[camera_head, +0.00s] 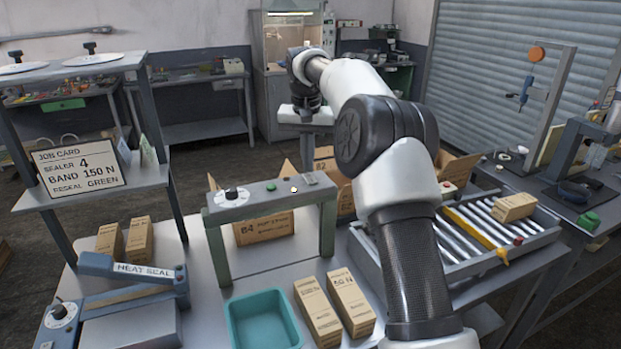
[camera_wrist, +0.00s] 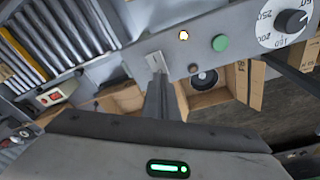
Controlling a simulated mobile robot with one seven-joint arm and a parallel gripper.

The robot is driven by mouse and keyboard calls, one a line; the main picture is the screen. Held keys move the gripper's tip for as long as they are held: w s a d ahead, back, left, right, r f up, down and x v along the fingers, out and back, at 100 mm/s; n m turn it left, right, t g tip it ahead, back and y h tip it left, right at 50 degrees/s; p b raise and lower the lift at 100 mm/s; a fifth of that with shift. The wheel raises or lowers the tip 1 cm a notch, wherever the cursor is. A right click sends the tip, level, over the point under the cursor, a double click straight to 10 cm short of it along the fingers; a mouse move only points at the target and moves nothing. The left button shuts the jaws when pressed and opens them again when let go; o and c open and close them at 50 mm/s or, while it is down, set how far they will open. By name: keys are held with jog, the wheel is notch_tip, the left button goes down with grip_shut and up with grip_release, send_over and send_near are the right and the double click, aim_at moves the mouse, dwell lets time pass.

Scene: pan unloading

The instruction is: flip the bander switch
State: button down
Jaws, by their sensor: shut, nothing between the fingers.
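The bander is a grey-green arch (camera_head: 270,195) standing on the table. Its top bar carries a white dial with a black knob (camera_wrist: 290,20), a green button (camera_wrist: 220,43), a small lit lamp (camera_wrist: 183,35) and a pale switch plate (camera_wrist: 155,61) at the right end in the head view. That switch also shows in the head view (camera_head: 310,179). My gripper (camera_wrist: 158,82) is shut and empty, its fingers pointing at the switch plate and partly covering it. In the head view my gripper (camera_head: 306,145) is above the bar's right end. I cannot tell whether it touches the switch or how the switch is set.
A job card (camera_head: 80,165) reads sealer 4, band 150 N, reseal green. Below are a heat sealer (camera_head: 130,290), a teal tray (camera_head: 262,320) and two cartons (camera_head: 335,305). A roller conveyor (camera_head: 470,235) lies right. A carton (camera_head: 263,230) sits under the arch.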

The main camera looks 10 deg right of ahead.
aim_at(308, 176)
jog(key=shift+f+b, duration=0.4)
jog(key=shift+f, duration=0.3)
dwell(0.5)
jog(key=shift+r, duration=0.1)
notch_tip(308, 176, up, 2)
jog(key=p, duration=0.3)
jog(key=shift+r, duration=2.45)
jog(key=shift+r, duration=0.1)
